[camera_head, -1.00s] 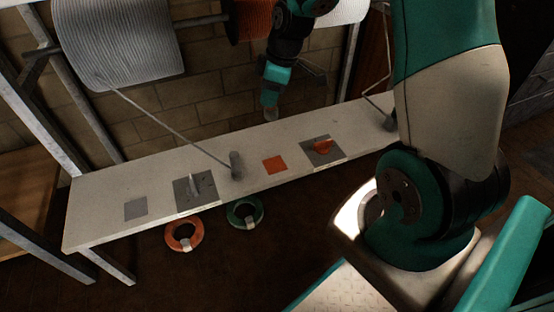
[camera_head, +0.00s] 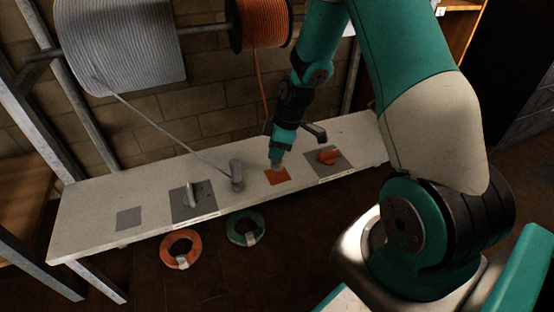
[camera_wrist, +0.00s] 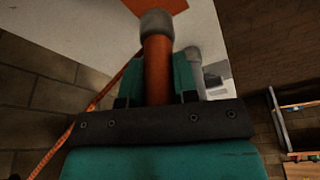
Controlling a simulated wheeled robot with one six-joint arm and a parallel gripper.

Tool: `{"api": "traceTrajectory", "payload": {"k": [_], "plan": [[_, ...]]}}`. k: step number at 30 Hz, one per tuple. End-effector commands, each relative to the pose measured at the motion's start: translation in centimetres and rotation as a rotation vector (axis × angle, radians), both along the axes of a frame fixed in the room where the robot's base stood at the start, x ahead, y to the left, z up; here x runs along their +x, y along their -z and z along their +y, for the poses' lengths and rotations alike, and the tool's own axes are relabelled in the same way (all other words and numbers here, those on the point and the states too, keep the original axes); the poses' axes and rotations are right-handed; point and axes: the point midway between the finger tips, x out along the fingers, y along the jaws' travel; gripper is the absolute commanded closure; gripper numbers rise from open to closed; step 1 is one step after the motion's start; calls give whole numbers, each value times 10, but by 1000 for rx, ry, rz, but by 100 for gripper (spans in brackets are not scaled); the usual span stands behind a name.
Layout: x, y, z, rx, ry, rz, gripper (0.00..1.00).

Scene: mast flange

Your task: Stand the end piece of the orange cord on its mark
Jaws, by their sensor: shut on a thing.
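The end piece of the orange cord shows in the wrist view as an orange cylinder (camera_wrist: 157,70) with a grey cap at its far end. My gripper (camera_head: 278,158) is shut on it. In the head view its grey end (camera_head: 277,165) is right at the orange square mark (camera_head: 278,177) on the bench. I cannot tell whether it touches the mark. Part of the mark shows past the cap in the wrist view (camera_wrist: 165,5). The orange cord (camera_head: 260,80) runs down from its spool (camera_head: 262,24) towards my gripper, and also shows in the wrist view (camera_wrist: 88,112).
A grey end piece (camera_head: 237,176) stands left of the orange mark, its cord taut to the grey spool (camera_head: 120,45). A plate with an orange handle (camera_head: 328,157) is to the right. A plate with a grey handle (camera_head: 190,197) and a bare grey square (camera_head: 129,218) are left.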

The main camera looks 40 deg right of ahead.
Motion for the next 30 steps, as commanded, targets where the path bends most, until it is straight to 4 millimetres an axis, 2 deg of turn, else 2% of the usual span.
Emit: {"api": "traceTrajectory", "payload": {"k": [1, 5, 16, 17, 20, 30], "plan": [[0, 13, 0, 1, 0, 2, 100], [0, 30, 0, 1, 1, 1, 100], [0, 34, 0, 0, 1, 0, 100], [0, 34, 0, 0, 1, 2, 70], [0, 33, 0, -1, 1, 1, 47], [0, 28, 0, 0, 1, -1, 47]]}}
